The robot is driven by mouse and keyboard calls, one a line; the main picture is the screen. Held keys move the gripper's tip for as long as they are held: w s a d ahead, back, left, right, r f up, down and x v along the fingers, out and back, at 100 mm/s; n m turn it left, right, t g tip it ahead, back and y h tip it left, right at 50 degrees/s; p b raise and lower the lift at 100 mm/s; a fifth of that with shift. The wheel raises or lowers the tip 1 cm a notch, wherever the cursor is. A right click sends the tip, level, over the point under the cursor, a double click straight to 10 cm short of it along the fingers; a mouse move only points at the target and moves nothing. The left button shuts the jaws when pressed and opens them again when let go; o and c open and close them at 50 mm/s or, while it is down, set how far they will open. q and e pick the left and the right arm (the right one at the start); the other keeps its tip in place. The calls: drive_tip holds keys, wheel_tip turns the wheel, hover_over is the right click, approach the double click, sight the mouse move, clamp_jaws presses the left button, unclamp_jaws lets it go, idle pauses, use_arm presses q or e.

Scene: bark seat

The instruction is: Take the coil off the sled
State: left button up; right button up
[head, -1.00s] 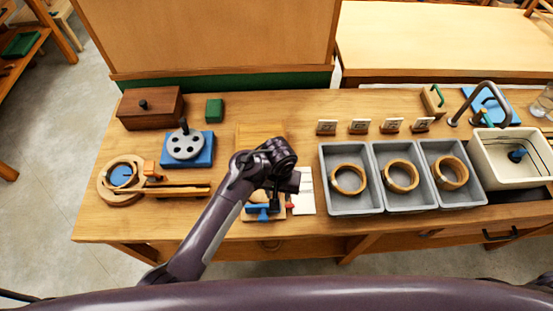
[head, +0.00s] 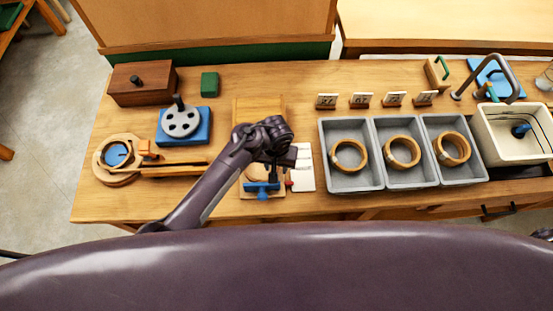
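My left gripper (head: 276,172) is over a small wooden board with a blue clamp (head: 262,188), which seems to be the sled (head: 246,192). A pale, rounded wooden edge (head: 256,172) shows beside the gripper on the board; it may be the coil, but my arm hides most of it. The fingers are dark and small, and I cannot tell whether they are open or touching anything. Three wooden rings like coils lie in grey trays: the left ring (head: 336,160), the middle ring (head: 389,159) and the right ring (head: 441,155). My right gripper is out of view.
The grey trays (head: 345,188) stand right of a white sheet (head: 303,178), with small cards behind. A cream basin (head: 490,134) with a tap is at far right. At left are a brown box (head: 150,92), a blue block with a grey disc (head: 199,134) and a round wooden jig (head: 104,172).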

use_arm(q)
drive_tip(key=shift+f, duration=1.35)
clamp_jaws()
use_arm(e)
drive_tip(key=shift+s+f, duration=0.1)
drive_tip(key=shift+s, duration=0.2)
